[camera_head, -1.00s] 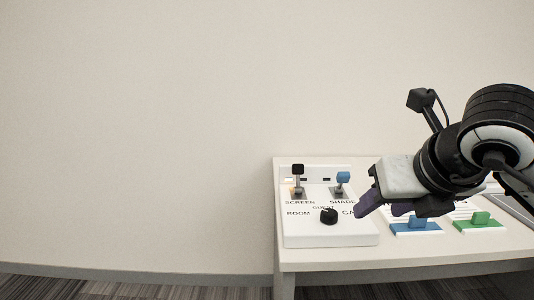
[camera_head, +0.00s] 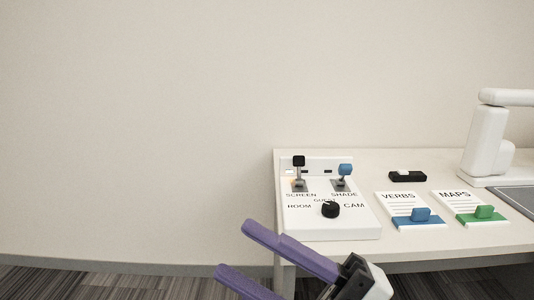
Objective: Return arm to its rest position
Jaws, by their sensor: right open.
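My right gripper (camera_head: 278,270) is at the bottom middle of the head view. Its two purple fingers are spread apart with nothing between them, and they point up and to the left. It is in front of the table's near left corner, apart from the control panel (camera_head: 360,229). Most of the right arm is out of view below. My left gripper is not in view.
The white table (camera_head: 440,240) holds the panel, with a black lever (camera_head: 299,162), a blue lever (camera_head: 345,170) and a black knob (camera_head: 330,209). VERBS (camera_head: 396,199) and MAPS (camera_head: 455,197) cards, a black device (camera_head: 407,176) and a white stand (camera_head: 487,145) are to the right. The floor at left is clear.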

